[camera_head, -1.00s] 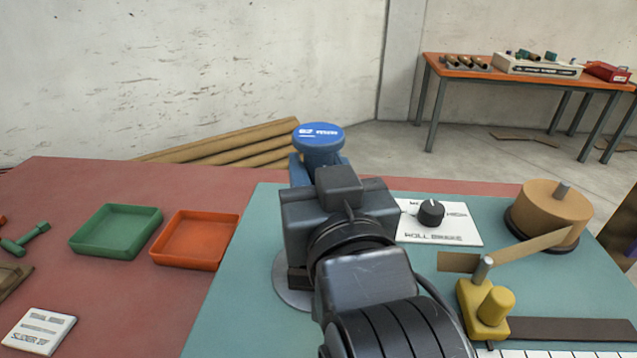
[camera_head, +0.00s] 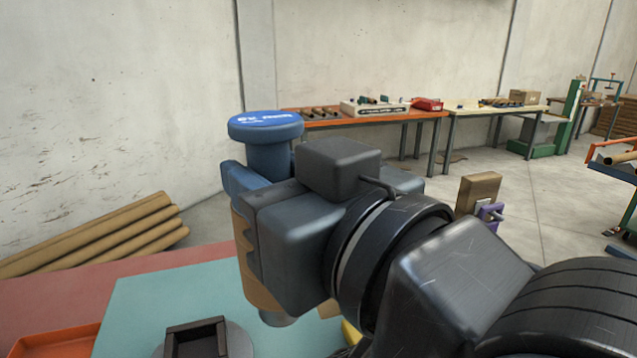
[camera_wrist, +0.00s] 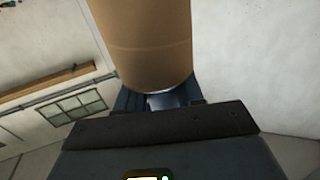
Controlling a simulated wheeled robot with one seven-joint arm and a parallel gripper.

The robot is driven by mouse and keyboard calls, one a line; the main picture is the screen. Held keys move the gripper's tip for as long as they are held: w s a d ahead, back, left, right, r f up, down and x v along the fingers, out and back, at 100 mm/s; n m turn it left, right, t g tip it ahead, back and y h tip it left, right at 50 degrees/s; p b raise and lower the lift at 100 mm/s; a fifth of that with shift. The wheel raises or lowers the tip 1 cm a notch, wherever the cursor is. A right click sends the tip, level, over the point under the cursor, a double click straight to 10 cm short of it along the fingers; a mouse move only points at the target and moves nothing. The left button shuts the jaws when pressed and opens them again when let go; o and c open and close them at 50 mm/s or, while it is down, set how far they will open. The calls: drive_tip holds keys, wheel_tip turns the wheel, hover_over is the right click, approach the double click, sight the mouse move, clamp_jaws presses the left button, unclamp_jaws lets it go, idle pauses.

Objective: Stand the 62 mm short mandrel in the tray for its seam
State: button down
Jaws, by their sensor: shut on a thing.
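The mandrel has a blue knob top (camera_head: 265,130) with a white-lettered label; the lettering is too small to read. A brown wound tube (camera_head: 243,240) covers its body, and a grey metal end (camera_head: 278,318) shows below. It looks about upright. My gripper (camera_head: 242,183) is shut on the mandrel below the knob and holds it above the teal bench top. In the wrist view the brown tube (camera_wrist: 148,45) fills the top middle, against the blue fingers (camera_wrist: 160,100). Only a corner of an orange tray (camera_head: 45,345) shows at lower left. My gripper and arm hide much of the mandrel.
A dark square holder on a round grey base (camera_head: 240,345) stands on the teal top (camera_head: 130,310) below my gripper. Brown tubes (camera_head: 95,235) lie behind the bench. An orange table (camera_head: 335,121) stands at the wall. Open floor (camera_head: 560,205) lies to the right.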

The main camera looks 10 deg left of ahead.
sight(264, 118)
drive_tip(key=shift+r+p, duration=2.1)
drive_tip(key=shift+r, duration=0.3)
drive_tip(key=shift+f, duration=0.15)
